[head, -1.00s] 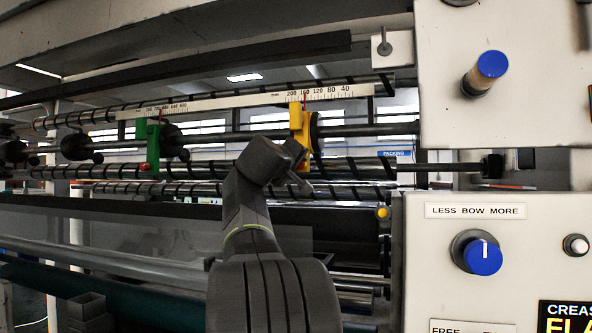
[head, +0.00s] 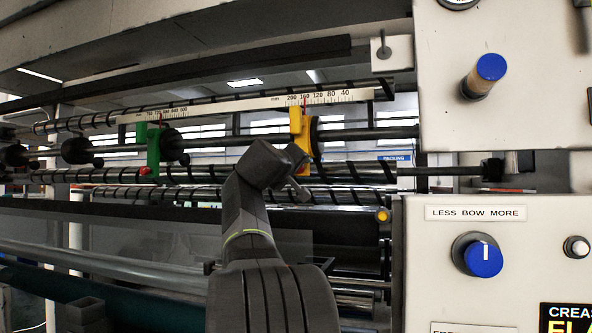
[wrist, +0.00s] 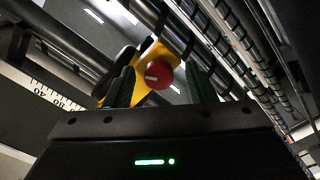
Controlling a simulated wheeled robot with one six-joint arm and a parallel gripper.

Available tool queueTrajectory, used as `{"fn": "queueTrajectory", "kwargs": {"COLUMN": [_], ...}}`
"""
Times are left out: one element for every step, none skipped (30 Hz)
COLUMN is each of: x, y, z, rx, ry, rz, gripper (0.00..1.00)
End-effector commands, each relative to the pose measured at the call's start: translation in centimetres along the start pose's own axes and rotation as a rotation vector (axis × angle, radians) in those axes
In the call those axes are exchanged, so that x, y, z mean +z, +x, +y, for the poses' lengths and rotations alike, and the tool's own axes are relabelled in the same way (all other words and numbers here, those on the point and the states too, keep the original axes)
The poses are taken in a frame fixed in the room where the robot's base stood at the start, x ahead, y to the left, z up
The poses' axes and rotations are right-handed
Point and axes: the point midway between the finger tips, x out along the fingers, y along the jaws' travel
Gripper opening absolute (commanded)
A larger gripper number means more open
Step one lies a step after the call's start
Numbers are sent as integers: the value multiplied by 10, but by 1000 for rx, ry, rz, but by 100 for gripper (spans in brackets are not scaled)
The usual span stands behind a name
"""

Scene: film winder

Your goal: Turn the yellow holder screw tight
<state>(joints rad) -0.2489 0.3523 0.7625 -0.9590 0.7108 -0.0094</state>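The yellow holder (head: 297,124) hangs on the rail under the ruler in the head view. Its lower part is hidden behind my gripper (head: 299,170). In the wrist view the yellow holder (wrist: 160,52) carries a round red screw knob (wrist: 158,74) with a white mark on its face. My gripper's two dark green fingers (wrist: 159,80) stand on either side of the knob. A gap shows between each finger and the knob, so the gripper is open. How far the knob sits between the fingers in depth is hard to tell.
A green holder (head: 153,150) with a red knob sits further left on the same rail. The ruler (head: 330,97) runs above. Striped rollers (head: 345,170) lie close behind my gripper. The white panel (head: 500,300) with blue dials stands at the right.

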Motion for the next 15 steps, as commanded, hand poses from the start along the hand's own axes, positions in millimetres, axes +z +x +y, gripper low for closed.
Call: {"fn": "queueTrajectory", "kwargs": {"x": [0,0,0,0,0,0,0,-1,-1,-1,0,1,0,0,0], "y": [0,0,0,-1,-2,-4,-6,-9,-14,-18,-23,-31,-37,-44,-54], "z": [0,1,1,1,1,0,0,0,0,0,0,0,0,-1,0], "rx": [1,1,1,1,1,1,1,1,1,1,1,1,1,0,1], "ry": [0,0,0,0,0,0,0,0,0,1,1,1,1,0,0], "rz": [1,1,1,1,2,2,2,3,4,4,4,4,5,6,5], "gripper": [50,50,50,50,50,50,50,50,50,50,50,50,50,50,50]}}
